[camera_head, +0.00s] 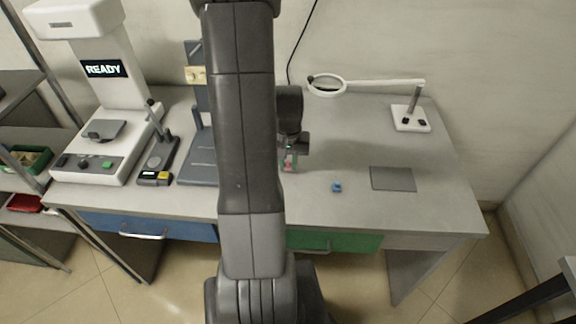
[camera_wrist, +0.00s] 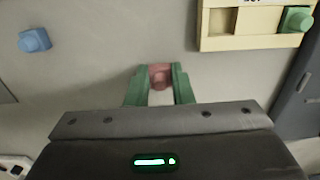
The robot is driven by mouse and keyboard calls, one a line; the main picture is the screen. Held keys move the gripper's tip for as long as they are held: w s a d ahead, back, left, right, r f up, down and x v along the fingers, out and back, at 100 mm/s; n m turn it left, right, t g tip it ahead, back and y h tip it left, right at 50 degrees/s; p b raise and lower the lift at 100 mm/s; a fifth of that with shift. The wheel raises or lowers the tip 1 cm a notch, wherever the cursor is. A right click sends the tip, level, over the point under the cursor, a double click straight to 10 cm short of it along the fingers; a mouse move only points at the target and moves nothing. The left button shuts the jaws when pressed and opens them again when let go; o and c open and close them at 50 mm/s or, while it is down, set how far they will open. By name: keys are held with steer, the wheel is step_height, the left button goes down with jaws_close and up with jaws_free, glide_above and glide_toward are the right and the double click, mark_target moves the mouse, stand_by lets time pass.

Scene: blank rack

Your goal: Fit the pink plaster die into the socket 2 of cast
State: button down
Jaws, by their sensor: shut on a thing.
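The pink plaster die (camera_wrist: 161,77) is between the two green fingers of my gripper (camera_wrist: 159,72), which is shut on it. In the head view my gripper (camera_head: 289,160) is over the bench, with a bit of pink at its tips; its exact height above the bench is unclear. The cast (camera_wrist: 244,43) is a pale beige block at the upper right of the wrist view, apart from the die and partly cut off by the frame. A green die (camera_wrist: 298,19) sits at its right end. My arm hides the cast in the head view.
A blue die (camera_head: 336,187) lies loose on the bench; it also shows in the wrist view (camera_wrist: 35,40). A dark grey mat (camera_head: 392,179) lies to its right. A magnifier lamp (camera_head: 410,116), a grey stand (camera_head: 196,172) and a machine reading READY (camera_head: 100,140) stand around.

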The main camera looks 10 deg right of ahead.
steer(key=shift+f, duration=0.8)
steer(key=shift+f, duration=0.15)
steer(key=c, duration=1.3)
jaws_free()
steer(key=shift+o, duration=0.2)
